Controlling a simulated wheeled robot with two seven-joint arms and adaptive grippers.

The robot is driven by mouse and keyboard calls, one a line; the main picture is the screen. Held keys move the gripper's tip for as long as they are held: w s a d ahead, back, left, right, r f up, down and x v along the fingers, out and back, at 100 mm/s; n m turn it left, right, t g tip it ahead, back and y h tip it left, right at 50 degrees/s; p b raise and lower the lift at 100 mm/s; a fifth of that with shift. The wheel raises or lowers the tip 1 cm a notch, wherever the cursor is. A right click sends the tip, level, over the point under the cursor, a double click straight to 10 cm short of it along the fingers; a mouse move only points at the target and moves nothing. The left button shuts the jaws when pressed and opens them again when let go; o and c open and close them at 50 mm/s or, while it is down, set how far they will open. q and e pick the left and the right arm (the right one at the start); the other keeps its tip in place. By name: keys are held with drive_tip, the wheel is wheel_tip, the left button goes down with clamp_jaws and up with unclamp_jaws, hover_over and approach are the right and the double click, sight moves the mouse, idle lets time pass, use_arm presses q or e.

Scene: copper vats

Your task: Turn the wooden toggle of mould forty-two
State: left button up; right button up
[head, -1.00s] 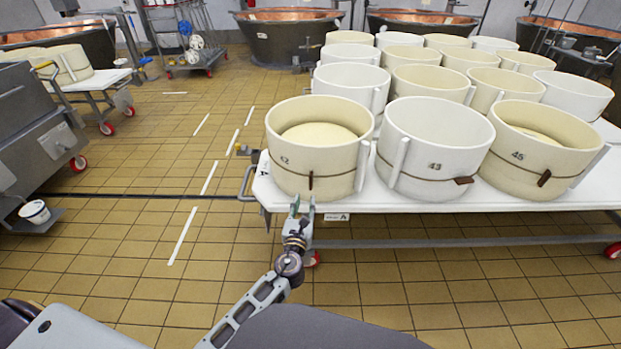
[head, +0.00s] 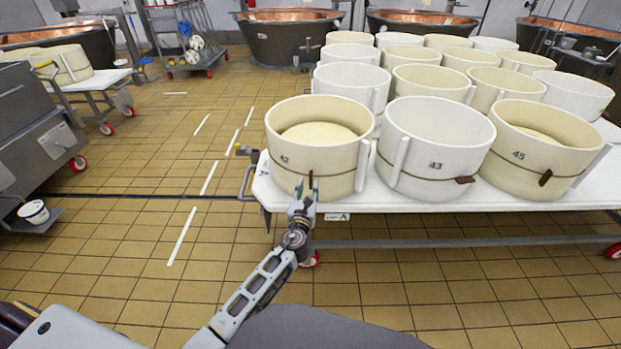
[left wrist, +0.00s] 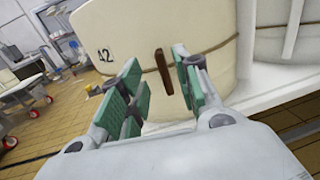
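Mould 42 (head: 318,130) is a cream-coloured round mould at the front left corner of the white table, with a pale mass inside. A cord runs around it, and its brown wooden toggle (left wrist: 165,72) hangs about upright on the cord in the left wrist view. My left gripper (head: 304,188) is in front of the mould, low by the toggle. In the left wrist view its green-padded fingers (left wrist: 155,90) are apart, with the toggle seen in the gap between them and nothing gripped. I cannot tell whether the toggle is beyond the fingertips. My right gripper does not show.
Mould 43 (head: 435,150) stands right of mould 42, and mould 45 (head: 540,150) beyond it. Several more moulds stand behind on the white table (head: 450,203). The tiled floor (head: 130,240) to the left is mostly clear.

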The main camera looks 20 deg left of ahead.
sight(311, 177)
use_arm(q)
drive_tip(key=shift+w+a, duration=0.1)
drive_tip(key=shift+w, duration=0.75)
drive_tip(key=shift+w+a+b, duration=0.2)
drive_tip(key=shift+w+b, duration=0.1)
drive_tip(key=shift+w, duration=0.8)
drive_tip(key=shift+w+a, duration=0.15)
drive_tip(key=shift+w, duration=1.2)
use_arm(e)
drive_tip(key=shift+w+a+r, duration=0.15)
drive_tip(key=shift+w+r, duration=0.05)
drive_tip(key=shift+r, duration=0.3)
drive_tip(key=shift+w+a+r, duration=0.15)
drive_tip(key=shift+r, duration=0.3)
use_arm(q)
drive_tip(key=shift+c, duration=0.7)
clamp_jaws()
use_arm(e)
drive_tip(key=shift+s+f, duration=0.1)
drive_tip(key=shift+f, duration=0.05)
